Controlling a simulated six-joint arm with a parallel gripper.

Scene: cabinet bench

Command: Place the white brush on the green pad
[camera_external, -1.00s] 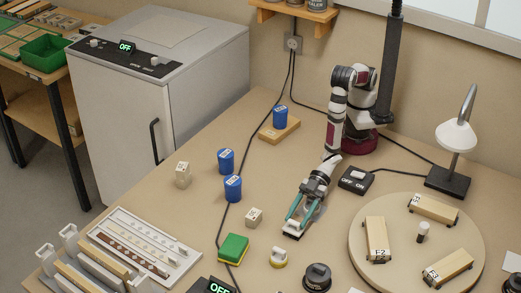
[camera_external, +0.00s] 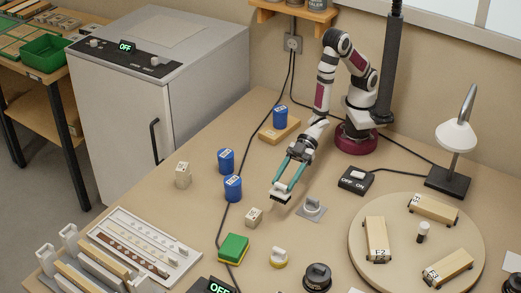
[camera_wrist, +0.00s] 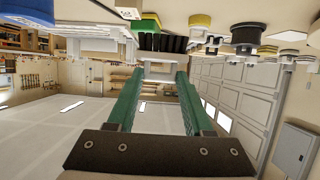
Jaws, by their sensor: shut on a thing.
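My gripper (camera_external: 282,189) is shut on the white brush (camera_external: 279,198) and holds it in the air above the bench. In the wrist view the pale brush (camera_wrist: 160,70) sits between the fingertips, with dark bristles (camera_wrist: 172,44) beyond it. The green pad (camera_external: 233,247), a green block with a yellow layer below, lies on the bench, nearer the camera and left of the gripper. The pad (camera_wrist: 148,23) also shows at the top of the wrist view. Nothing lies on the pad.
A small pale block (camera_external: 254,217) stands between my gripper and the pad. Blue cans (camera_external: 233,189) stand to the left. A yellow-based white knob (camera_external: 279,257) is right of the pad. A black cable runs past the pad.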

